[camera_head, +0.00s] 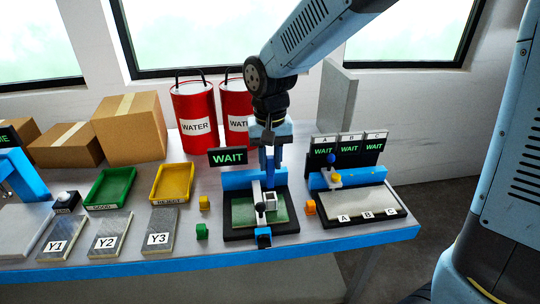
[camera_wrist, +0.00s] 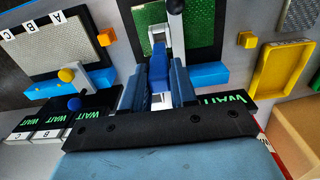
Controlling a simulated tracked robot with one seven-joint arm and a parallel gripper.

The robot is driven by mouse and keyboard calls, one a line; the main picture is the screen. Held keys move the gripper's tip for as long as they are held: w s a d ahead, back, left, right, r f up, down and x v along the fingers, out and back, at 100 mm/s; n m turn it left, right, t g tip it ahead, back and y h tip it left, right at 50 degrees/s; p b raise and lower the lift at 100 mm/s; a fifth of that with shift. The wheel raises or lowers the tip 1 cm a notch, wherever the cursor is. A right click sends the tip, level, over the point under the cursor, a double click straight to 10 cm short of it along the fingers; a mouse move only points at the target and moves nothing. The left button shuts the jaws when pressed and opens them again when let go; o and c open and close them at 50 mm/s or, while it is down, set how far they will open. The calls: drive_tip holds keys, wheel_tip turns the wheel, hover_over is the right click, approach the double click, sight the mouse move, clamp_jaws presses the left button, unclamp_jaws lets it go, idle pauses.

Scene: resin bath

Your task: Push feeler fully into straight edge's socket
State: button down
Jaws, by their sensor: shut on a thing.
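My gripper (camera_wrist: 158,85) is shut on a blue block-like piece (camera_wrist: 158,70), seen between the two fingers in the wrist view. In the head view my gripper (camera_head: 270,150) points down over the black-framed station with a green plate (camera_head: 284,213). A pale grey bracket (camera_wrist: 157,40) stands by the far end of the held piece, over the green plate (camera_wrist: 148,15). I cannot tell which part is the feeler and which the straight edge. The socket is hidden, and whether the held piece touches the bracket is unclear.
A dark WAIT sign (camera_head: 228,156) stands left of my gripper. A second station with a grey mesh plate (camera_head: 358,202) and A, B, C signs is to the right. Yellow (camera_head: 203,202), green (camera_head: 202,231) and orange (camera_head: 310,207) blocks lie nearby. Red WATER drums (camera_head: 195,115) stand behind.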

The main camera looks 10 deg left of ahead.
sight(270, 186)
drive_tip(key=shift+f, duration=2.9)
drive_tip(key=shift+f, duration=0.55)
drive_tip(key=c, duration=0.8)
unclamp_jaws()
